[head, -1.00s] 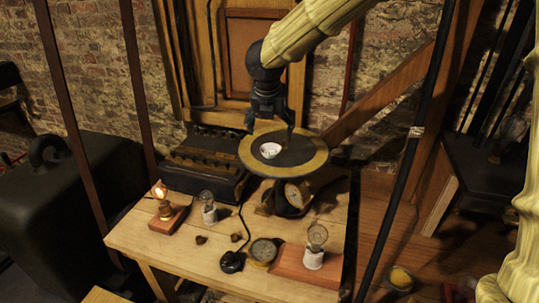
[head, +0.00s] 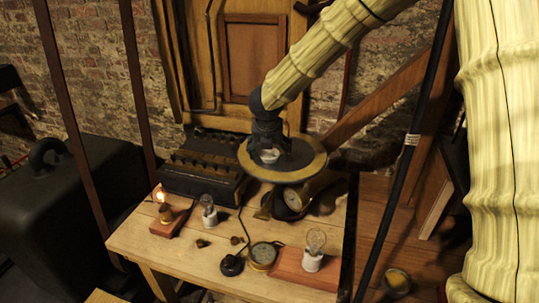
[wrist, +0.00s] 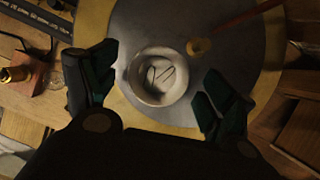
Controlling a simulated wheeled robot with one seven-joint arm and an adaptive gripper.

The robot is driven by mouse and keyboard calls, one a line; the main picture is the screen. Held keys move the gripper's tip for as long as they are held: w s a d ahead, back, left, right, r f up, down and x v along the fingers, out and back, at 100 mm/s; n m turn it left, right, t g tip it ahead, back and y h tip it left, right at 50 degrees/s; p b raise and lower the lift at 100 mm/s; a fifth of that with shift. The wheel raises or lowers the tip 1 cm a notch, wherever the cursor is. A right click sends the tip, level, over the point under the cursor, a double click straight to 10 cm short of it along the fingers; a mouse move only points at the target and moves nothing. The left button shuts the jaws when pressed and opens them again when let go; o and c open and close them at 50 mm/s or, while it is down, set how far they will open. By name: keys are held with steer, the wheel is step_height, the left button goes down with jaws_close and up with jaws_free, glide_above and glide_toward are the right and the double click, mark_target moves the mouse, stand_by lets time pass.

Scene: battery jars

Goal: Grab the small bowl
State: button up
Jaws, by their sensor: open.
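The small bowl (head: 269,155) is white and sits on a round dark disc with a yellow rim (head: 312,170). In the wrist view the bowl (wrist: 158,77) is upright, with thin dark curved marks or wires inside it. My gripper (wrist: 160,85) is open, one finger to the left of the bowl and one to the right, with gaps showing on both sides. In the head view my gripper (head: 267,145) is right above the bowl and partly hides it.
The disc stands on a wooden table (head: 190,255). A dark box (head: 200,165) stands left of it. A lit bulb (head: 162,198), other bulbs (head: 208,208) and a round brass gauge (head: 263,256) stand in front. In the wrist view a reddish rod (wrist: 235,25) reaches over the disc.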

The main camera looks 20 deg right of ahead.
steer(key=shift+f, duration=0.25)
steer(key=c, duration=1.1)
